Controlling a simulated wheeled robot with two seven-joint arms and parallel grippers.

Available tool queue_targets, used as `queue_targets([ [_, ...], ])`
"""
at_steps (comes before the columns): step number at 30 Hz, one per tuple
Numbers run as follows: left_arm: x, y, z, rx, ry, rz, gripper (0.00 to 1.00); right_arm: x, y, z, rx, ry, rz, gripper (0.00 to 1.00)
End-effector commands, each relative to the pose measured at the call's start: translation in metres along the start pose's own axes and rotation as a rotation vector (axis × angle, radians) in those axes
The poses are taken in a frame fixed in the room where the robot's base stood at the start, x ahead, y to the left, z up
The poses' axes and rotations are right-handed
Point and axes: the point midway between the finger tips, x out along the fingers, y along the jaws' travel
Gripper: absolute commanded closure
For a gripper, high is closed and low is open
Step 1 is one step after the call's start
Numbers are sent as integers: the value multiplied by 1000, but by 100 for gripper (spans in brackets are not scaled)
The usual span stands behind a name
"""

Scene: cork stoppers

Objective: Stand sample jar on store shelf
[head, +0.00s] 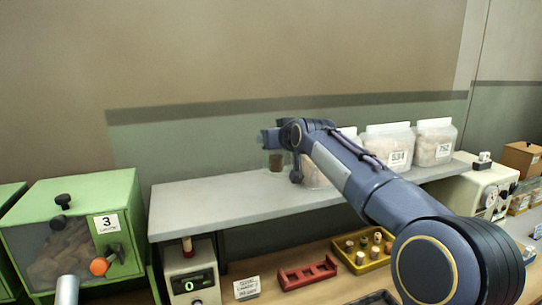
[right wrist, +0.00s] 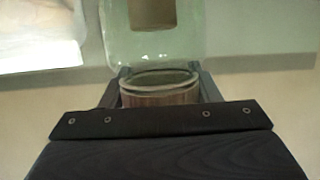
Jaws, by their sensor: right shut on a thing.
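My right gripper (head: 270,142) is over the back of the grey store shelf (head: 215,203), left of its bags. It is shut on the sample jar, a small round vessel with brown contents (head: 276,162). The jar looks roughly upright in the head view. I cannot tell whether its base touches the shelf. My left gripper is not in view.
Clear bags with number labels (head: 388,146) stand on the shelf's right part, partly behind my arm. The shelf's left part is bare. A green cabinet (head: 85,225) stands left.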

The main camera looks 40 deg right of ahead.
Motion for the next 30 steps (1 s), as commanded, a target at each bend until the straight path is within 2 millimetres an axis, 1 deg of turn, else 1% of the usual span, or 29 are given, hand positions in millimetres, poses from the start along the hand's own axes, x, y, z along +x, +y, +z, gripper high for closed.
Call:
queue_targets([
  [1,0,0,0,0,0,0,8,10,2,9,-1,-6,5,94],
  [4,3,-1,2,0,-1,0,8,26,5,22,0,-6,7,94],
  [6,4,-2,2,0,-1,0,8,37,6,28,2,-5,5,94],
  [10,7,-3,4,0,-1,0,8,50,7,36,1,-2,2,94],
  [14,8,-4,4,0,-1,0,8,57,8,40,1,-1,0,94],
  [16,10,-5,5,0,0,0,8,63,8,47,2,-3,0,94],
  [18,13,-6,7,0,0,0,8,66,8,58,3,-3,-3,95],
  [21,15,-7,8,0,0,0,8,68,7,68,3,-1,-3,95],
  [30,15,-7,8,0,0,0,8,69,7,70,2,0,-3,95],
])
